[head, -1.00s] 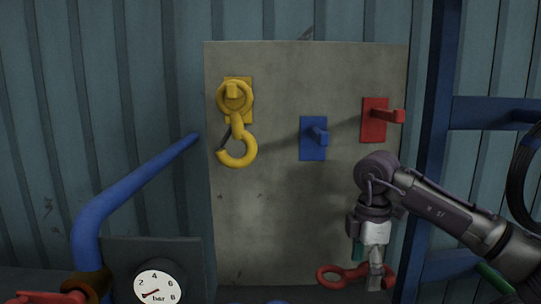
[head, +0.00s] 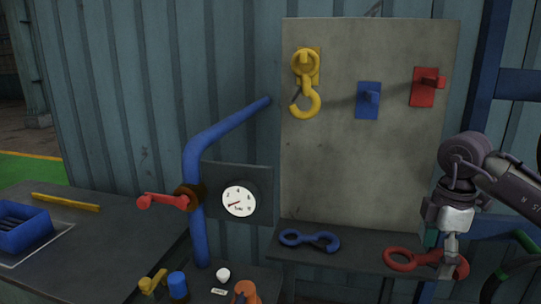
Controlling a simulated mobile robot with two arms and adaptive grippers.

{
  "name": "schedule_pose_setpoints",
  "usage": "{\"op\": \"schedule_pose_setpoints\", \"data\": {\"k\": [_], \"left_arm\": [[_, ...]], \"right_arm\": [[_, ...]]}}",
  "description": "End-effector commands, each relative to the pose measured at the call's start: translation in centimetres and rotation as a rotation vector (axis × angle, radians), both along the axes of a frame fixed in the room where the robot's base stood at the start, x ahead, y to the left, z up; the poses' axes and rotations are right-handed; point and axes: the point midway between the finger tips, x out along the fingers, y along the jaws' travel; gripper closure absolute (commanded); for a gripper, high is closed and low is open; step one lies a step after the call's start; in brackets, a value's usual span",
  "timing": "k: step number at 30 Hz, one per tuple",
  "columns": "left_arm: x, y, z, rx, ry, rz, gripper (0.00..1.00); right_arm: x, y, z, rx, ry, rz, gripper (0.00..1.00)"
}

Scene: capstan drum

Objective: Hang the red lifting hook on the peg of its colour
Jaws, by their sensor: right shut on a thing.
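The red lifting hook (head: 400,262) lies at the right end of the dark shelf (head: 335,263) below the grey board. My right gripper (head: 449,262) points down over it and is shut on its right part; the fingers hide some of it. The red peg (head: 424,87) is at the upper right of the grey board (head: 370,160) and is bare. The blue peg (head: 368,100) is bare too. The yellow peg holds a yellow hook (head: 304,85). My left gripper is not in view.
A blue lifting hook (head: 308,240) lies on the shelf's left part. A blue pipe (head: 196,225) with a red lever (head: 163,201) and a gauge (head: 239,201) stand left of the board. A blue tray (head: 22,228) is at far left.

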Motion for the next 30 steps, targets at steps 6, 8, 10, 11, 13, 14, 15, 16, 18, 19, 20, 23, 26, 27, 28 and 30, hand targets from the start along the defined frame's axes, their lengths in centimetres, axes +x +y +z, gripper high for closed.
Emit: {"op": "schedule_pose_setpoints", "data": {"k": [6, 8, 10, 11, 13, 14, 15, 16, 18, 19, 20, 23, 26, 27, 28, 30], "left_arm": [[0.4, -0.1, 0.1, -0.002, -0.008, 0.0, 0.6], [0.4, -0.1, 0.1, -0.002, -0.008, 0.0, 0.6], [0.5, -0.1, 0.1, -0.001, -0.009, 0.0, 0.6], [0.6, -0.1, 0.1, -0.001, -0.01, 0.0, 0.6], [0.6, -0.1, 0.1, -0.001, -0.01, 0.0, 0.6], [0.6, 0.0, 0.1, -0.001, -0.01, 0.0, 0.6], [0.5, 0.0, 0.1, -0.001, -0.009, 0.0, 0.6], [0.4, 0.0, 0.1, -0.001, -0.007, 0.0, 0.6], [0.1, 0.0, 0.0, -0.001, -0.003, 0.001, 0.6], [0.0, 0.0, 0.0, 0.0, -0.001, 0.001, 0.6], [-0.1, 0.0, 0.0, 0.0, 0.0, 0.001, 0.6], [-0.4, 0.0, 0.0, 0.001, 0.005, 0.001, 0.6], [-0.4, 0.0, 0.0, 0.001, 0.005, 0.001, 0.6], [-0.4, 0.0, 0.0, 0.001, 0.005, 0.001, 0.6], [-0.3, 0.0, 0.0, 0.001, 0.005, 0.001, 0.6], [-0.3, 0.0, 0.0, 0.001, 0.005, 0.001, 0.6]], "right_arm": [[-0.3, 0.5, -0.5, 0.001, -0.002, 0.157, 0.82], [-0.3, 0.6, -0.7, 0.001, -0.002, 0.205, 0.82], [-0.5, 0.8, -1.0, 0.001, -0.001, 0.273, 0.82], [-0.5, 0.9, -1.1, 0.001, -0.001, 0.302, 0.82], [-0.7, 1.1, -1.4, 0.0, -0.002, 0.382, 0.82], [-0.7, 1.2, -1.6, 0.0, -0.002, 0.418, 0.82], [-0.8, 1.3, -1.8, 0.0, -0.003, 0.47, 0.82], [-0.9, 1.5, -2.0, 0.0, -0.002, 0.512, 0.82], [-1.1, 1.8, -2.4, 0.0, -0.002, 0.623, 0.82], [-1.2, 1.9, -2.6, 0.0, -0.002, 0.675, 0.82], [-1.3, 2.1, -2.9, 0.0, -0.003, 0.738, 0.82], [-1.9, 2.8, -3.9, 0.0, -0.001, 0.974, 0.82], [-2.5, 3.5, -4.8, 0.001, -0.002, 1.231, 0.82], [-2.7, 3.8, -5.2, 0.001, -0.002, 1.335, 0.82], [-2.9, 4.0, -5.5, 0.001, -0.002, 1.411, 0.82], [-3.3, 4.5, -6.1, 0.0, -0.002, 1.591, 0.82]]}}
